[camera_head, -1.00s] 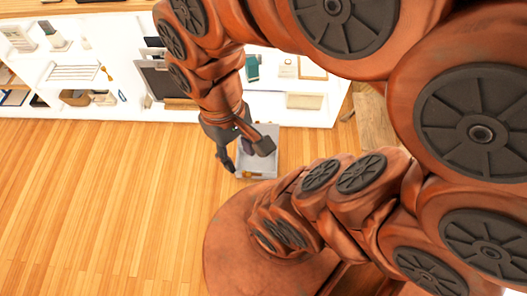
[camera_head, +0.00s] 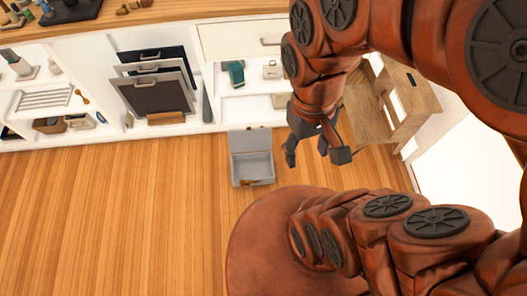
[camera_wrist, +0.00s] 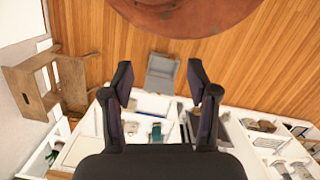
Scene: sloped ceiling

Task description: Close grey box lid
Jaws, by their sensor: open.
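The grey box (camera_head: 253,169) stands on the wooden floor in front of the white shelving. Its lid (camera_head: 250,141) is open, raised at the back edge on the shelf side, so the inside shows. A small brownish catch shows on the box's front. My gripper (camera_head: 316,154) is open and empty, to the right of the box and above the floor, apart from it. In the wrist view, the box (camera_wrist: 161,66) appears beyond and between the spread fingers of my gripper (camera_wrist: 160,84), some distance off.
White shelving (camera_head: 70,145) with small items and dark panels (camera_head: 152,92) runs along the back. A wooden piece of furniture (camera_head: 405,100) stands right of my gripper. Open floor (camera_head: 120,220) lies left of the box.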

